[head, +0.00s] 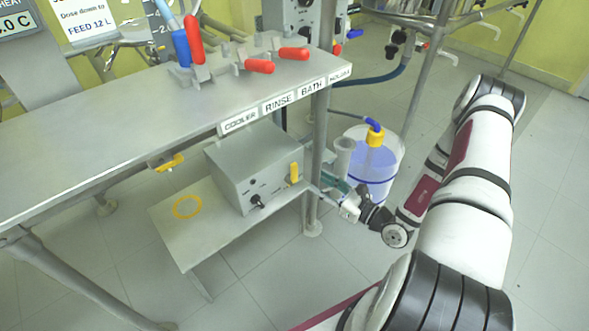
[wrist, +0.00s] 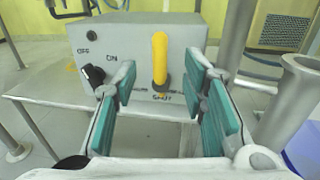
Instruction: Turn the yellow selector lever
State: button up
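The yellow selector lever (wrist: 160,60) stands upright on the front of a grey box (wrist: 120,40); it also shows in the head view (head: 294,173). My gripper (wrist: 165,105) is open, its teal-padded fingers spread to the left and right of the lever in the wrist view. The fingers appear short of the lever, with nothing between the pads. In the head view my gripper (head: 335,190) is at the right end of the box, partly hidden by the table leg. Lettering under the lever is partly readable.
A black knob (wrist: 93,75) marked OFF and ON sits left of the lever. A table leg (head: 318,150) stands close to my gripper. A grey cylinder (wrist: 292,95) and a container of blue liquid (head: 375,165) are at the right. The labelled bench (head: 120,120) overhangs the box.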

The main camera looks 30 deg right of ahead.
aim_at(294, 167)
jog(key=b+x, duration=0.3)
jog(key=x, duration=0.7)
jog(key=shift+w+a, duration=0.1)
jog(key=shift+w, duration=0.25)
jog(key=shift+c, duration=0.4)
grip_shut()
